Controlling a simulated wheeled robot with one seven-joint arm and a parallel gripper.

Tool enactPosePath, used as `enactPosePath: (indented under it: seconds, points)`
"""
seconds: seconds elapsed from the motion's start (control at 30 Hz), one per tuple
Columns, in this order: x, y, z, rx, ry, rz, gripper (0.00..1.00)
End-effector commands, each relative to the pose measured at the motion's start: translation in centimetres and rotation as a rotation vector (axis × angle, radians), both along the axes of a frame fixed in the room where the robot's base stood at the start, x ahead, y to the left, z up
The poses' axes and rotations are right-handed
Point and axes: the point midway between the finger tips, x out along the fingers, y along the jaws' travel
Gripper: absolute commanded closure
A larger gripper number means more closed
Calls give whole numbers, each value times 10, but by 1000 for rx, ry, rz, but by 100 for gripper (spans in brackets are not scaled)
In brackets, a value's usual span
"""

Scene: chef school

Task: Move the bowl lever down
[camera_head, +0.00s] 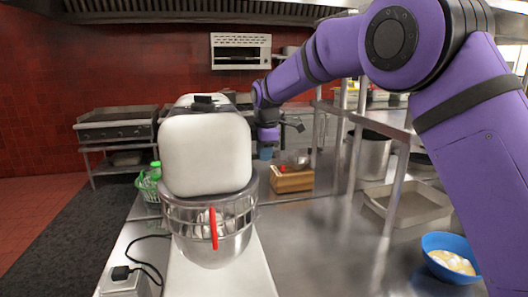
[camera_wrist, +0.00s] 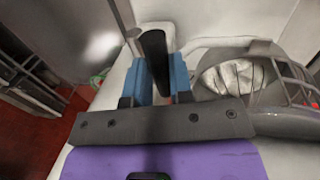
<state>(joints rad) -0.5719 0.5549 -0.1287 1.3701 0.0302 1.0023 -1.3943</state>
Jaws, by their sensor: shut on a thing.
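A white stand mixer (camera_head: 205,150) stands on the counter in front of me. Its metal bowl (camera_head: 212,250) sits below the head behind a wire guard with a red handle (camera_head: 213,228). In the wrist view the bowl (camera_wrist: 228,77) and guard are at the right. The bowl lever (camera_wrist: 153,45) is a black bar beside the mixer body. My gripper (camera_wrist: 160,72) has its two blue fingers on either side of the lever and is shut on it. In the head view, my arm reaches to the mixer's far right side, and the grip itself is not clear.
A blue bowl (camera_head: 451,257) with pale contents is at the right. A grey tray (camera_head: 410,208) and a wooden box (camera_head: 291,179) stand behind. A green basket (camera_head: 149,185) is left of the mixer. A black cable (camera_head: 150,262) lies at the front left. The counter right of the mixer is partly clear.

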Motion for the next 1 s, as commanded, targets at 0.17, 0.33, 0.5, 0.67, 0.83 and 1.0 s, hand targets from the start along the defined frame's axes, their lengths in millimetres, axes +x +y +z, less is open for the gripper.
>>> enactPosePath:
  seconds: [0.17,0.33,0.5,0.67,0.83,1.0]
  points:
    - [-10,-4,-7,16,-63,-3,100]
    - [-24,-9,-21,43,-167,-2,100]
    - [-39,-13,-38,64,-228,0,100]
    - [-52,-17,-59,64,-225,0,100]
    - [-64,-20,-84,62,-224,0,100]
    - [-71,-21,-110,62,-224,0,100]
